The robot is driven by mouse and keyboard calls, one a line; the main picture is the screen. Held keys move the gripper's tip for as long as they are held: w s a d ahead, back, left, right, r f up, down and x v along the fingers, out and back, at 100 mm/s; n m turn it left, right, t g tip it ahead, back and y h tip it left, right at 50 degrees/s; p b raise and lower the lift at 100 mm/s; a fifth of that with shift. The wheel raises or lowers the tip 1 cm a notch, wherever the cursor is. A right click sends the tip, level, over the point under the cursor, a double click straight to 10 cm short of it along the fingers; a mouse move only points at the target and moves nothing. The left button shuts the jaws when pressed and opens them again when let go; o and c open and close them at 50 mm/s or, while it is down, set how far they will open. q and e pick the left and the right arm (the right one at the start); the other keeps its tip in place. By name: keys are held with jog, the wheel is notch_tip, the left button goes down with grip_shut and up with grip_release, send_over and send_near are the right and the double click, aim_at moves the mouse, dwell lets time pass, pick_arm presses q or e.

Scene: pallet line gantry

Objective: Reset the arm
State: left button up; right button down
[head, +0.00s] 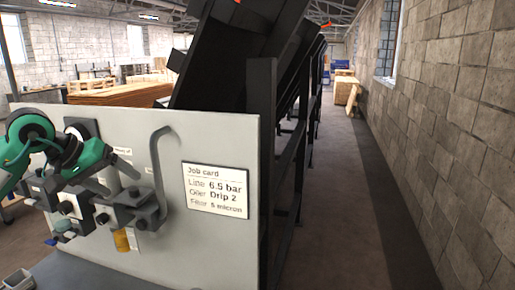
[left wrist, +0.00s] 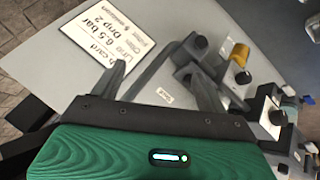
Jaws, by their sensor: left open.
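My left arm is green and comes in from the left in the head view. Its gripper (head: 108,180) is in front of the grey panel (head: 230,137), close to the fittings mounted there. In the left wrist view the two dark fingers of the left gripper (left wrist: 162,88) are spread apart with nothing seen between them. Behind them a grey pipe (left wrist: 158,76) runs across the panel. Whether a finger touches the pipe or fittings cannot be told. My right gripper is in neither view.
The panel carries a job card (head: 216,188), a bent grey pipe (head: 155,165) and a fitting with a yellow bowl (head: 121,240). A black conveyor frame (head: 262,130) stands behind it. An aisle (head: 330,200) runs clear along the block wall (head: 450,120) at right.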

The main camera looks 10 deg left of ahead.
pick_arm(q)
jog(key=d+f+n+t+h, duration=0.2)
jog(key=d+n+h, duration=0.55)
jog(key=d, duration=0.35)
jog(key=d+f+n+t+h, duration=0.2)
jog(key=d+n+t+h, duration=0.1)
jog(key=d+n+h, duration=0.55)
jog(key=s+a+f+m+t+y, duration=0.2)
jog(key=s+a+f+m+y, duration=0.1)
jog(key=f+m+y, duration=1.1)
jog(key=s+a+f+m+t+y, duration=0.1)
jog(key=s+a+f+m+y, duration=0.15)
jog(key=f+m+y, duration=1.15)
jog(key=s+d+f+n+g+h, duration=0.35)
jog(key=s+f+g, duration=0.25)
jog(key=s, duration=0.5)
jog(key=s+d+f+n+g+h, duration=0.25)
jog(key=s+f+g+h, duration=0.3)
jog(key=s, duration=0.45)
notch_tip(320, 180, down, 33)
jog(key=s+g, duration=0.1)
jog(key=s+a+f, duration=0.2)
jog(key=s+f, duration=0.7)
jog(key=f, duration=0.1)
jog(key=s+a+f+g+b, duration=0.1)
jog(key=s+a+f, duration=0.1)
jog(key=s+f, duration=0.7)
jog(key=shift+s+f+y, duration=0.4)
jog(key=shift+s, duration=0.3)
